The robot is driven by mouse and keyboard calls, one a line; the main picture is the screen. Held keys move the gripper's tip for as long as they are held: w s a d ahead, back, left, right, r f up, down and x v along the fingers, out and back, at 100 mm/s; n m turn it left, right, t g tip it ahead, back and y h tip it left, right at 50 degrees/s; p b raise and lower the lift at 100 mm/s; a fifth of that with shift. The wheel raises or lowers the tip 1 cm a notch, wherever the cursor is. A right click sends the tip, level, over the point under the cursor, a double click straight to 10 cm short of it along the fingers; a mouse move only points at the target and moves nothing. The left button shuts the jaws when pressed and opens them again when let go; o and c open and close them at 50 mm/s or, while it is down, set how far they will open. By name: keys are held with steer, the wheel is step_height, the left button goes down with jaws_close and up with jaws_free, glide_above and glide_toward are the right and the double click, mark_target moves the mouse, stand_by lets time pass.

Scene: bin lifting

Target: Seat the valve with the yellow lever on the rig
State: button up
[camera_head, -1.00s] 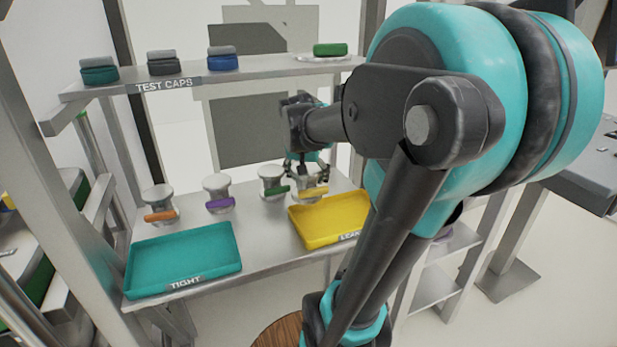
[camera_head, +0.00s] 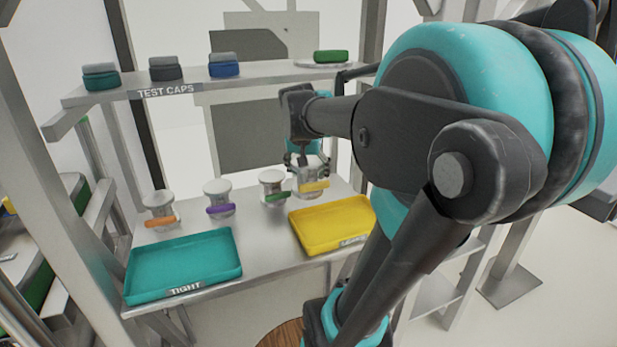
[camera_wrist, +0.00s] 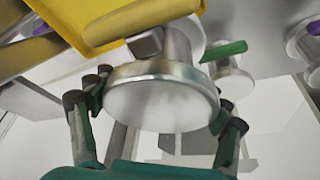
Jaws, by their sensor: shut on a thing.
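The valve with the yellow lever (camera_head: 313,186) is at the right end of the row of valves, just behind the yellow tray. My gripper (camera_head: 306,163) is over it from above, shut on its upper part. In the wrist view the valve's round metal flange (camera_wrist: 162,95) sits between my two fingers, and its yellow lever (camera_wrist: 145,20) shows beyond it, against the yellow tray. Whether the valve's foot touches the shelf is hard to tell. No rig can be made out for certain.
Valves with orange (camera_head: 160,222), purple (camera_head: 220,210) and green (camera_head: 278,196) levers stand to the left. A teal tray (camera_head: 183,265) marked TIGHT and a yellow tray (camera_head: 333,224) lie in front. Test caps (camera_head: 224,65) sit on the upper shelf (camera_head: 270,77).

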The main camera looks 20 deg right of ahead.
steer(key=shift+r, duration=1.2)
